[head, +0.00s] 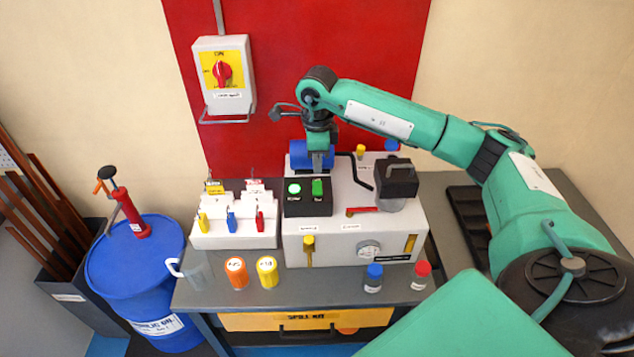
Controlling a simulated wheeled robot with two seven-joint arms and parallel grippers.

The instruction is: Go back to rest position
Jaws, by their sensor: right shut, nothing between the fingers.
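My right gripper (281,111) is dark grey, shut and empty. It shows small at the arm's far end, in front of the red wall panel, above and to the left of the blue cylinder (312,155). Its fingertips are small and hard to make out. My wrist hides part of what is around that cylinder. My left gripper is not in view.
A switch box (224,75) hangs on the wall. Orange (236,272) and yellow (267,271) containers and small capped bottles (373,278) line the bench front. A blue drum (130,262) stands at left.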

